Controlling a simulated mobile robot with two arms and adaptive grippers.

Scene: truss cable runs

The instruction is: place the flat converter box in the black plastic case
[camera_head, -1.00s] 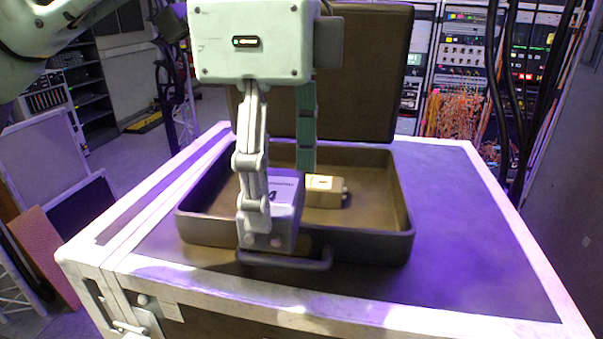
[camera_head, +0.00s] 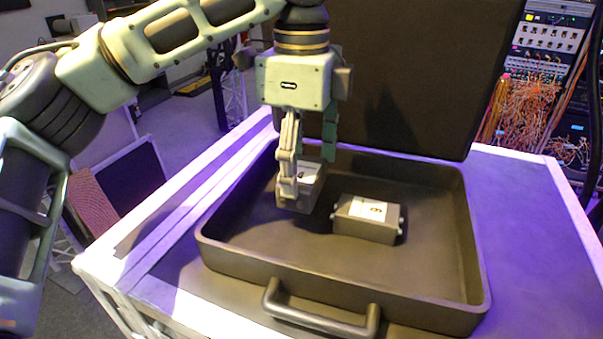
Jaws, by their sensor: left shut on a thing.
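The black plastic case (camera_head: 345,292) lies open on a flight case top, its lid raised at the back and its handle at the front. My left gripper (camera_head: 309,172) points down into the left rear part of the case. It is shut on a small grey box with a white label on top, which I take for the flat converter box (camera_head: 296,204). The fingers hide part of it. It is low inside the case; I cannot tell whether it touches the floor. My right gripper is not in view.
A second small box (camera_head: 366,226) with a white label and end connectors lies in the middle of the case, just right of the held box. The case floor to its right is clear. The flight case (camera_head: 530,215) has pale edges. A cable rack (camera_head: 540,105) stands behind at right.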

